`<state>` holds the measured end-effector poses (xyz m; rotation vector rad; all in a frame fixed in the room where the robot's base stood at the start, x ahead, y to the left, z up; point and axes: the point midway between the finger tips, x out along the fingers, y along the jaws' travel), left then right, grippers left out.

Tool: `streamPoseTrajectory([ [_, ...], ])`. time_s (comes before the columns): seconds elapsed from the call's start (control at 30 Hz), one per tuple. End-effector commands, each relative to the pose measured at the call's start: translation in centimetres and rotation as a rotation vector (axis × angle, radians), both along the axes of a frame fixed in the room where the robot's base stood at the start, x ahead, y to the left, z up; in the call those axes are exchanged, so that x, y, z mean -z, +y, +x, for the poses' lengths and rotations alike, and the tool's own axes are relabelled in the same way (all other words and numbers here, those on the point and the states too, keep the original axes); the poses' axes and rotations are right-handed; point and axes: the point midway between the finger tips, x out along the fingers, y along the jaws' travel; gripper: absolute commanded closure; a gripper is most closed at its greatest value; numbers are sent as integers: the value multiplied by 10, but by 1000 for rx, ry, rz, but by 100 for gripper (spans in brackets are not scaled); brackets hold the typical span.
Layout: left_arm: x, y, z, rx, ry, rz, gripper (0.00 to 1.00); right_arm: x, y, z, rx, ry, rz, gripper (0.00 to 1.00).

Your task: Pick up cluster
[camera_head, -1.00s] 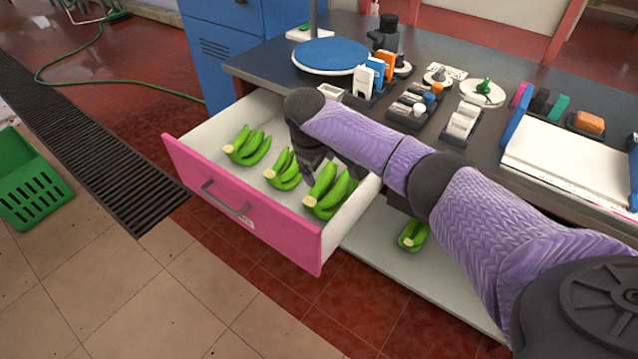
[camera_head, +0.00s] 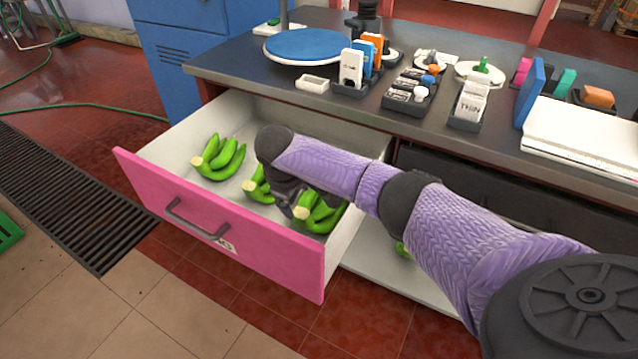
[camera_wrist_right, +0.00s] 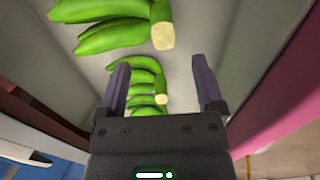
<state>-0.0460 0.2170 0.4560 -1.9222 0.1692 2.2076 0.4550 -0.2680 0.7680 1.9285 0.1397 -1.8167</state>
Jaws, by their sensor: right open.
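Green banana clusters with pale cut stems lie in an open drawer with a pink front (camera_head: 215,225). The left cluster (camera_head: 220,158) is fully visible. The middle cluster (camera_head: 258,188) and right cluster (camera_head: 322,215) are partly hidden by my right gripper (camera_head: 285,198). In the right wrist view, my right gripper (camera_wrist_right: 163,85) is open and empty. A large, near cluster (camera_wrist_right: 125,28) lies beyond its fingertips at the top, and smaller-looking clusters (camera_wrist_right: 148,76) show between the fingers. I cannot tell how high the fingers are above them. My left gripper is not in view.
The grey drawer wall and dark desk edge (camera_head: 290,105) stand close behind my right arm. The desk holds a blue disc (camera_head: 310,46), small boxes and a white pad (camera_head: 585,130). Another green cluster (camera_head: 402,250) sits on the lower shelf, mostly hidden by my arm.

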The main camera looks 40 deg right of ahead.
Motion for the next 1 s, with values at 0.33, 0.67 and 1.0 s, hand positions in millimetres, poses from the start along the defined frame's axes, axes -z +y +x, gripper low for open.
streamPoseTrajectory([
  [0.33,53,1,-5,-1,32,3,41,73,-15,4,2,6,-1,14],
  [0.67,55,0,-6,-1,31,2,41,76,-18,5,0,1,0,27],
  [1.0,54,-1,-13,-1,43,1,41,75,-18,5,0,0,0,99],
])
